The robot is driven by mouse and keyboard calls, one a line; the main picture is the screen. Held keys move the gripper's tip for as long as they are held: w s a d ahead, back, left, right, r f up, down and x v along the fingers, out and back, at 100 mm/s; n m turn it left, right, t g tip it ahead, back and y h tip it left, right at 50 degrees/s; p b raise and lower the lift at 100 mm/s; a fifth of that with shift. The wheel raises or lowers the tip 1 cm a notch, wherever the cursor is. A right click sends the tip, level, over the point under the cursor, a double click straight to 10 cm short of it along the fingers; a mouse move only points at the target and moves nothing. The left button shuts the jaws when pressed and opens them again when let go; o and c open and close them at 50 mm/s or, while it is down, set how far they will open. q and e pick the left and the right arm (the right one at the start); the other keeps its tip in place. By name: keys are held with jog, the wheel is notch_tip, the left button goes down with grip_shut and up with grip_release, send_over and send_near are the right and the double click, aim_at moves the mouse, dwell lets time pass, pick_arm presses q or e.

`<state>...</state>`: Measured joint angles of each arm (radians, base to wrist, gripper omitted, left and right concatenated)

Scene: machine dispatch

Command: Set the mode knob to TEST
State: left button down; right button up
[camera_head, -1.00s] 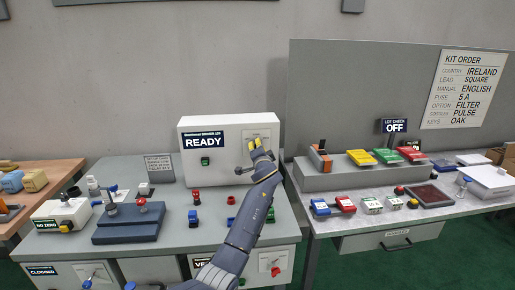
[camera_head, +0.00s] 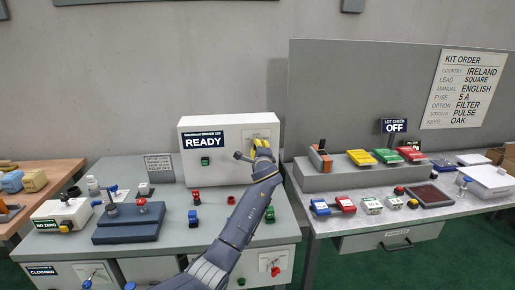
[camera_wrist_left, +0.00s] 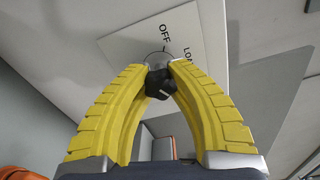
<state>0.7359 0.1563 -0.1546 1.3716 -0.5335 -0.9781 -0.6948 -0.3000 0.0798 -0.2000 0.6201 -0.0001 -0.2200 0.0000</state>
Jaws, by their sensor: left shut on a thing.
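The mode knob (camera_wrist_left: 160,82) is small and black, on a white plate (camera_wrist_left: 135,42) of the READY machine (camera_head: 200,163). In the wrist view the plate reads OFF, with a partly hidden label starting "LO" beside it. My left gripper (camera_head: 262,146) is at the plate on the machine's right front. Its yellow fingers (camera_wrist_left: 160,92) are shut on the knob, one on each side. The knob's pointer direction cannot be read clearly, and I see no TEST label. In the head view the gripper hides the knob. My right gripper is in neither view.
A blue fixture (camera_head: 128,226) stands left. A grey divider (camera_head: 360,95) and second table are to the right.

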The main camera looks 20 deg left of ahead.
pick_arm(q)
jog(key=shift+d, duration=0.2)
dwell(0.4)
jog(key=c, duration=1.5)
grip_release()
jog(key=o, duration=0.4)
jog(key=shift+o, duration=0.2)
jog(key=shift+a, duration=0.1)
jog(key=v, duration=1.2)
